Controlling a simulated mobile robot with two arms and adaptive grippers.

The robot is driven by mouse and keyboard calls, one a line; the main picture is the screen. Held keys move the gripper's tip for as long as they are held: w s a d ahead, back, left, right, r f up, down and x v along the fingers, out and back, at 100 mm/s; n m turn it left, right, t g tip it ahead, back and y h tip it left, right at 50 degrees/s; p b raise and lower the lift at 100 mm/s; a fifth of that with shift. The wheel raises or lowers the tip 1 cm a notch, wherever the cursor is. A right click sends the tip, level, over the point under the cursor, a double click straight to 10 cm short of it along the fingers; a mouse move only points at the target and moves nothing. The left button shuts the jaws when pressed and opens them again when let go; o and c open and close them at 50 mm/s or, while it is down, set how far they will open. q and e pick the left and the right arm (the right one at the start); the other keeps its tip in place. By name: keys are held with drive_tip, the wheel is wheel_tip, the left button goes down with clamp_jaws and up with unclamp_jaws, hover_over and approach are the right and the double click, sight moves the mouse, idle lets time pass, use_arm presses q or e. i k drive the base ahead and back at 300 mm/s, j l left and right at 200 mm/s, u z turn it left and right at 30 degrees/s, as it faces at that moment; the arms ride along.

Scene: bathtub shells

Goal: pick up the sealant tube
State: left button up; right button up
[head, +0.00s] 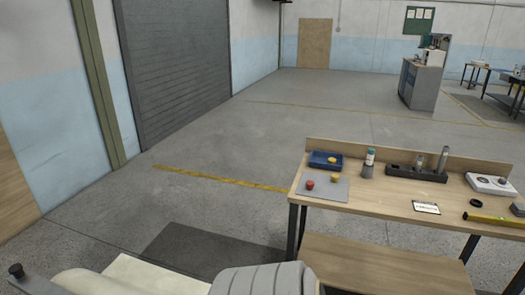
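A small upright tube with a white body and blue-green band (370,156) stands on the wooden workbench (387,205), its lower end in a grey holder (366,172). It looks like the sealant tube, though its label is too small to read. A grey upright cylinder (443,157) stands at the dark rack (416,173) to its right; I cannot tell what it is. Neither of my grippers shows in the head view.
Floor left of the bench is open.

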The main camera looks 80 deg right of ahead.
sight(370, 159)
drive_tip(key=z, duration=3.5)
drive_tip(key=u, duration=3.8)
drive_tip(key=z, duration=3.8)
